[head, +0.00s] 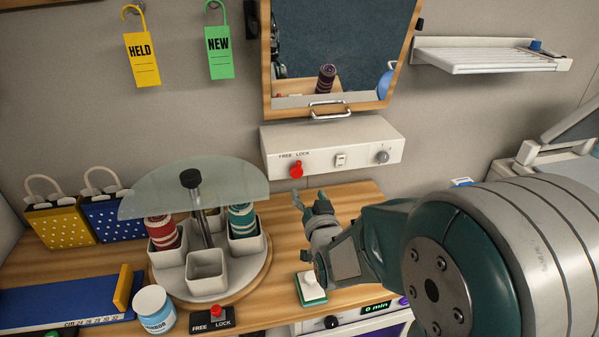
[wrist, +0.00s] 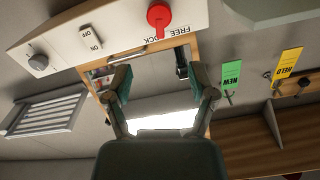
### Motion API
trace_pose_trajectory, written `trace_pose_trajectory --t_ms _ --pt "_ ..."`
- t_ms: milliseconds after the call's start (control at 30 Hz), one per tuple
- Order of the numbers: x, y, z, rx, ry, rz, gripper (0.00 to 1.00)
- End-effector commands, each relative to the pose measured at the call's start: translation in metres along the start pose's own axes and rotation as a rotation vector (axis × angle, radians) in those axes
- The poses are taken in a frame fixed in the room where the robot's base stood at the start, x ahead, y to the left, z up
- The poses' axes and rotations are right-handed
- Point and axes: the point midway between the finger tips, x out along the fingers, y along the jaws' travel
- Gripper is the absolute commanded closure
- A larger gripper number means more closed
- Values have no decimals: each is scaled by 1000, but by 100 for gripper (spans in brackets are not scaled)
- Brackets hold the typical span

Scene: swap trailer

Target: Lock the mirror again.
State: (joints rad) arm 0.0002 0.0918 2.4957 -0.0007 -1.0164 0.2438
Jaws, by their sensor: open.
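The mirror (head: 340,45) hangs on the wall in a wooden frame with a metal handle at its lower edge. Below it, a white box (head: 345,143) carries the words FREE and LOCK. Under those words is a red knob (head: 296,171); it also shows in the wrist view (wrist: 159,16), where the picture is upside down. The knob's lever points toward the words; I cannot tell which one it favours. My gripper (head: 311,198) is open and empty, just below the box and slightly right of the red knob. In the wrist view, its fingers (wrist: 161,85) stand apart.
The box also has a white switch (head: 340,160) and a grey knob (head: 382,156). A carousel (head: 262,262) with a glass half-disc stands left of my arm. Another FREE/LOCK block (head: 228,318) sits in front of it. A white shelf (head: 480,62) is at right.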

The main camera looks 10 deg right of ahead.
Motion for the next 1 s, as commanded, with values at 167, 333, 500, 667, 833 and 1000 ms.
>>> trace_pose_trajectory --t_ms 167,333,500,667,833,1000 --pt "13 0 0 -19 1 0 27" --pt "43 0 0 -17 0 0 27" --pt "75 0 0 -16 0 0 27" --pt "97 0 0 -16 1 0 27" --pt "108 0 0 -16 0 0 27" --pt "108 0 0 -16 0 0 27"
